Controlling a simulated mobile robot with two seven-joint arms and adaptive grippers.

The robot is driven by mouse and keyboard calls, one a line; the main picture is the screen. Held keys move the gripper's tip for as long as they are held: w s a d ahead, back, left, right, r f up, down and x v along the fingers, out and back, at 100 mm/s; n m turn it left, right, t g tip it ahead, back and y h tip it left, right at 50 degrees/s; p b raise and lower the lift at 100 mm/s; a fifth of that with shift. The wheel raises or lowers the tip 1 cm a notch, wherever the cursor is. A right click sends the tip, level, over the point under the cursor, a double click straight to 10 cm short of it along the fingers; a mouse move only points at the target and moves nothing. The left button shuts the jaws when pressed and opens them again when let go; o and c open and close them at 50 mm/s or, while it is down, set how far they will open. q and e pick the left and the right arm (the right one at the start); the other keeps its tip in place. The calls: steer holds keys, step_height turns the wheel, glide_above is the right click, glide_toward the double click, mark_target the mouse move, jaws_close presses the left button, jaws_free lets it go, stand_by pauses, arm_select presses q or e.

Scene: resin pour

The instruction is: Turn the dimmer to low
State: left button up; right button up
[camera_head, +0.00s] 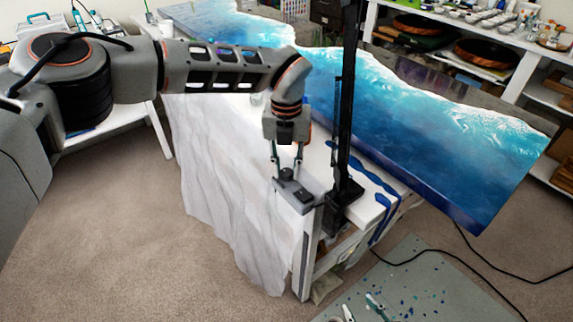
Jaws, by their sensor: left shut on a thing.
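The dimmer (299,193) appears to be the small dark grey box on the near corner of the white-covered table. My left gripper (287,176) points down over the box's back end, its fingers closed around a small part there. That part looks like the dimmer's knob, but the fingers largely hide it, so I cannot read its setting.
A black upright post (347,110) stands at the table corner, just right of the dimmer. A grey mat (415,285) with blue specks and dark cables lie on the carpet at right.

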mark_target(286, 172)
arm_select(q)
steer(key=shift+n, duration=1.3)
arm_select(e)
steer(key=shift+w+r, duration=0.35)
steer(key=shift+r, duration=0.45)
steer(key=shift+f, duration=0.1)
arm_select(q)
steer(key=o, duration=0.8)
arm_select(e)
steer(key=shift+s+f, duration=0.1)
arm_select(q)
steer(key=shift+r, duration=0.1)
steer(key=shift+r, duration=3.9)
